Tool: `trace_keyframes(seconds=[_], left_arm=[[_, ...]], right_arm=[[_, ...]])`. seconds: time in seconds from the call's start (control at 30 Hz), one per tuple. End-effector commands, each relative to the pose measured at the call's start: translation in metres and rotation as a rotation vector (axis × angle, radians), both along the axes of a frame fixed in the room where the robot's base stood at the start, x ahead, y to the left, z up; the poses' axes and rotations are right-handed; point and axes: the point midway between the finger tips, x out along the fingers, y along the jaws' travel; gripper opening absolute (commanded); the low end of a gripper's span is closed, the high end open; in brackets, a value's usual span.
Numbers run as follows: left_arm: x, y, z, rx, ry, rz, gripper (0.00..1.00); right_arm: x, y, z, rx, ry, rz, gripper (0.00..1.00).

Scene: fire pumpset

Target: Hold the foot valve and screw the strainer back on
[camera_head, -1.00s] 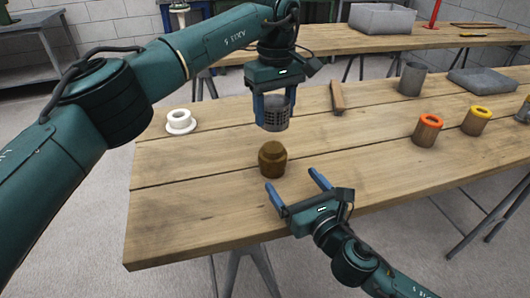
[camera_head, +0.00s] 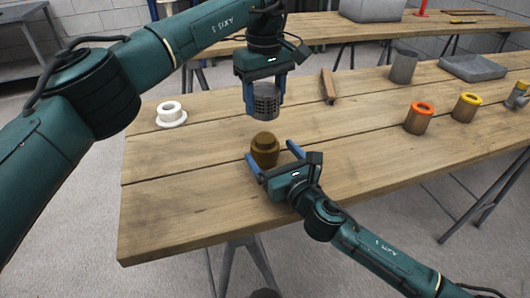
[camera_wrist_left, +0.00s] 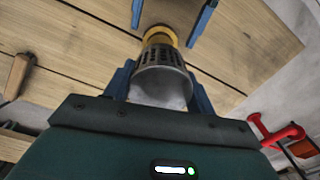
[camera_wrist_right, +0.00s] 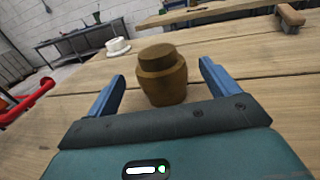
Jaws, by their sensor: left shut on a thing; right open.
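The brass-brown foot valve (camera_head: 265,150) stands upright on the near wooden table; it also shows in the right wrist view (camera_wrist_right: 162,78). My right gripper (camera_head: 271,156) is open, its blue fingers on either side of the foot valve, apart from it in the right wrist view (camera_wrist_right: 162,92). The grey perforated strainer (camera_head: 264,101) is held upright above the foot valve by my left gripper (camera_head: 264,92), with a gap between them. In the left wrist view the strainer (camera_wrist_left: 162,75) sits between the left fingers, the yellowish foot valve (camera_wrist_left: 160,35) beyond it.
A white flanged ring (camera_head: 171,114) lies at the table's left. A grey cup (camera_head: 403,67), a grey tray (camera_head: 472,68), and orange-rimmed (camera_head: 419,118) and yellow-rimmed (camera_head: 467,107) cylinders stand at right. The table's front left is clear.

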Motion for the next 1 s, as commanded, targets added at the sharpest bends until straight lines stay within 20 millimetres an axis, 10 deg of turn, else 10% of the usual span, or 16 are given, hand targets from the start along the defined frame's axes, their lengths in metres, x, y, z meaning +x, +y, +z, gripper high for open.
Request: trace_keyframes(seconds=[0.3, 0.77, 1.0], left_arm=[[0.0, 0.0, 0.0, 0.0, 0.0, 0.0, 0.32], [0.0, 0.0, 0.0, 0.0, 0.0, 0.0, 0.32], [0.0, 0.0, 0.0, 0.0, 0.0, 0.0, 0.32]], right_arm=[[0.044, 0.022, 0.0, 0.0, -0.001, -0.001, 0.87], [0.052, 0.026, 0.0, -0.001, 0.0, 0.0, 0.87], [0.052, 0.026, 0.0, -0.001, 0.0, 0.0, 0.67]])
